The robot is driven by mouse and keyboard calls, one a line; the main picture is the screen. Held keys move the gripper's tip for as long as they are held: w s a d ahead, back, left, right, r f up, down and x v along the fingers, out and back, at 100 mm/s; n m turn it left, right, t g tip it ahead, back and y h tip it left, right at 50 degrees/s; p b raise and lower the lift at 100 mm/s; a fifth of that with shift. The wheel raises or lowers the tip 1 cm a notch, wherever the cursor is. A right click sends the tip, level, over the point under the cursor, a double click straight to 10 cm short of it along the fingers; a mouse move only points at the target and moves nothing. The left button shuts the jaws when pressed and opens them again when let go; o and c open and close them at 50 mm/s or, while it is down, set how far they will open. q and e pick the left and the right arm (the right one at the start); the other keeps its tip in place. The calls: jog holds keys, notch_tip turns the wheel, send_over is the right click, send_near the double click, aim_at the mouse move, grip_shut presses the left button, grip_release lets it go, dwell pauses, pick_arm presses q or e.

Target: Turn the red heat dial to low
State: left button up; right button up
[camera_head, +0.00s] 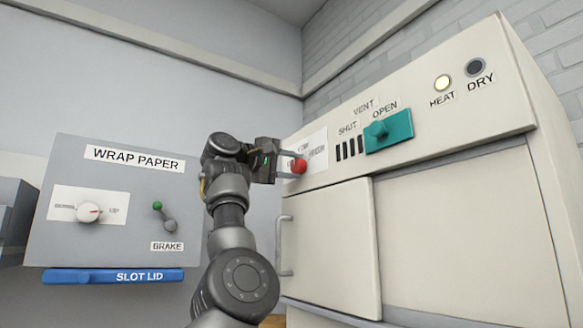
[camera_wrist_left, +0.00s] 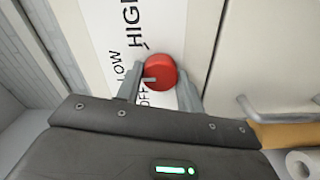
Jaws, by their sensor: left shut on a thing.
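The red heat dial (camera_head: 299,166) sits on a white label plate (camera_head: 318,150) at the left end of the cream cabinet's upper panel. In the left wrist view the round red dial (camera_wrist_left: 161,72) lies between my left gripper's two fingers (camera_wrist_left: 160,82). The left gripper (camera_head: 291,164) is shut on the dial. The plate reads HIGH, LOW and OFF in the wrist view. A pale pointer on the dial's edge points left there, toward the space between LOW and OFF. The fingers hide part of the plate. My right gripper is not in view.
Right of the dial is a teal vent slider (camera_head: 389,131) at OPEN. The HEAT lamp (camera_head: 442,83) glows; the DRY lamp (camera_head: 475,67) is dark. A cabinet door handle (camera_head: 283,246) is below. A grey WRAP PAPER panel (camera_head: 115,225) stands left of my arm.

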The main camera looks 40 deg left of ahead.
pick_arm(q)
jog(key=shift+f, duration=0.15)
jog(key=o, duration=1)
jog(key=shift+s, duration=0.1)
jog(key=shift+s+a+b, duration=0.1)
jog(key=shift+s+b, duration=0.1)
jog(key=shift+b, duration=0.1)
jog(key=b+v, duration=0.4)
jog(key=v, duration=0.6)
jog(key=shift+s, duration=0.15)
